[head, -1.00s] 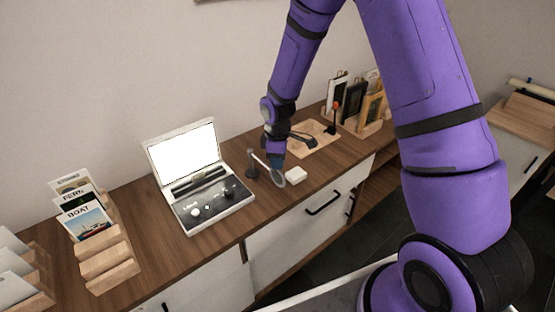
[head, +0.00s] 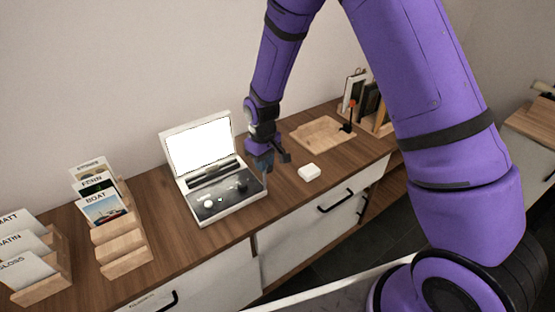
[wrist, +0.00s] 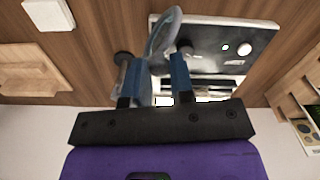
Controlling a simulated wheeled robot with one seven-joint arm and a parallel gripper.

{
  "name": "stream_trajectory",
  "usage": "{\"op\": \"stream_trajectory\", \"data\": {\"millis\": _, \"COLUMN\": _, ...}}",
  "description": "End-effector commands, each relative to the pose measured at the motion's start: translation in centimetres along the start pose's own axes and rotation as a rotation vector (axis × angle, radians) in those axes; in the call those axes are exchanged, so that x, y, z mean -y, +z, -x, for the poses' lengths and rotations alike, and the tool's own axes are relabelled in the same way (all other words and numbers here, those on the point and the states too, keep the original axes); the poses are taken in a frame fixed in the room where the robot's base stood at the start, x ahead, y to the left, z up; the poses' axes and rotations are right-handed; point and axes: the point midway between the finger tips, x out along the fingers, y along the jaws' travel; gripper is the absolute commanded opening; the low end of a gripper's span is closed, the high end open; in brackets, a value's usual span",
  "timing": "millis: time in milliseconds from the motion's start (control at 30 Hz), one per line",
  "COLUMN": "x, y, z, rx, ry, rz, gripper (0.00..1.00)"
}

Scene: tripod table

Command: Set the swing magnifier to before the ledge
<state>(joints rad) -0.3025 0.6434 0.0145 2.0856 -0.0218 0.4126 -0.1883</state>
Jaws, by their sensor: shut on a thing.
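My gripper (wrist: 157,65) is shut on the magnifier beside the lens, with a blue finger on each side. The case has a lit white lid panel, a dark slotted strip and knobs. I cannot tell which part is the ledge.
A white block (head: 309,172) lies right of my gripper. A wooden board (head: 322,137) with a dark post and framed items stand further right. Wooden card racks (head: 122,247) stand left.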

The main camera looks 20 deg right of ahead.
Motion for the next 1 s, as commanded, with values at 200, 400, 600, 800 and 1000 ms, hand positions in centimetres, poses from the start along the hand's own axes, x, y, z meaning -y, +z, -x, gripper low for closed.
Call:
{"op": "stream_trajectory", "data": {"millis": 200, "x": 2.1, "y": -2.6, "z": 0.0, "rx": -0.001, "ry": 0.001, "rz": -0.203, "gripper": 0.0}}
{"op": "stream_trajectory", "data": {"millis": 400, "x": 3.5, "y": -5.3, "z": 0.0, "rx": -0.001, "ry": 0.0, "rz": -0.394, "gripper": 0.0}}
{"op": "stream_trajectory", "data": {"millis": 600, "x": 4.3, "y": -8.1, "z": 0.0, "rx": -0.002, "ry": 0.0, "rz": -0.582, "gripper": 0.0}}
{"op": "stream_trajectory", "data": {"millis": 800, "x": 4.5, "y": -10.6, "z": 0.0, "rx": -0.002, "ry": 0.0, "rz": -0.752, "gripper": 0.0}}
{"op": "stream_trajectory", "data": {"millis": 1000, "x": 4.5, "y": -12.6, "z": 0.0, "rx": -0.002, "ry": 0.0, "rz": -0.882, "gripper": 0.0}}
